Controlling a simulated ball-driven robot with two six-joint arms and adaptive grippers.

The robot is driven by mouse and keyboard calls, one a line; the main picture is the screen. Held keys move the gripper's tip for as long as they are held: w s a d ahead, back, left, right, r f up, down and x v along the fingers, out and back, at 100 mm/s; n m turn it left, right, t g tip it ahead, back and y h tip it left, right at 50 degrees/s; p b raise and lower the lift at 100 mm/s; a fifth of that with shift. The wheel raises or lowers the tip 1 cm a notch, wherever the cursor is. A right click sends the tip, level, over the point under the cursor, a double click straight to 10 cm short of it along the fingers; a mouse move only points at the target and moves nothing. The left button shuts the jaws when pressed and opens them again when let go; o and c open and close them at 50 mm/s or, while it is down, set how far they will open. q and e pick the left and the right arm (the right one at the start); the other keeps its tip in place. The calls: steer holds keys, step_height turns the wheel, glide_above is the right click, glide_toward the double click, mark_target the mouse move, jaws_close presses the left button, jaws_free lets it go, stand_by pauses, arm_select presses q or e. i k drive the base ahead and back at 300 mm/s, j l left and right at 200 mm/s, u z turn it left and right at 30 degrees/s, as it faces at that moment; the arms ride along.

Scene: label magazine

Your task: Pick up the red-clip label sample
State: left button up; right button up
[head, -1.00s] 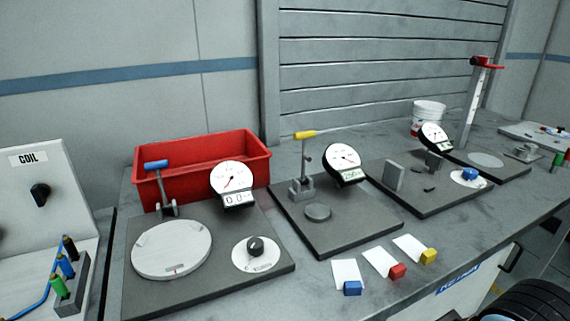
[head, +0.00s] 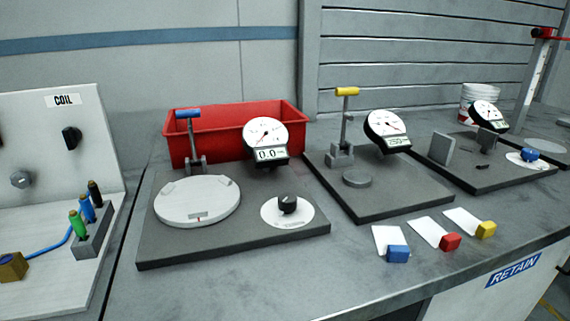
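The red-clip label sample is a white label (head: 426,230) with a red block clip (head: 450,242) at its near end. It lies flat on the grey bench, in the middle of a row of three. The blue-clip sample (head: 397,253) lies to its left and the yellow-clip sample (head: 485,230) to its right. Neither of my grippers shows in the head view.
A tester with a round plate (head: 197,201) and blue-handled lever stands left, before a red bin (head: 290,117). A yellow-handled tester (head: 370,198) stands behind the samples. A COIL panel (head: 40,130) is far left.

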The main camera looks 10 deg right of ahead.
mark_target(436, 237)
steer(key=z, duration=1.25)
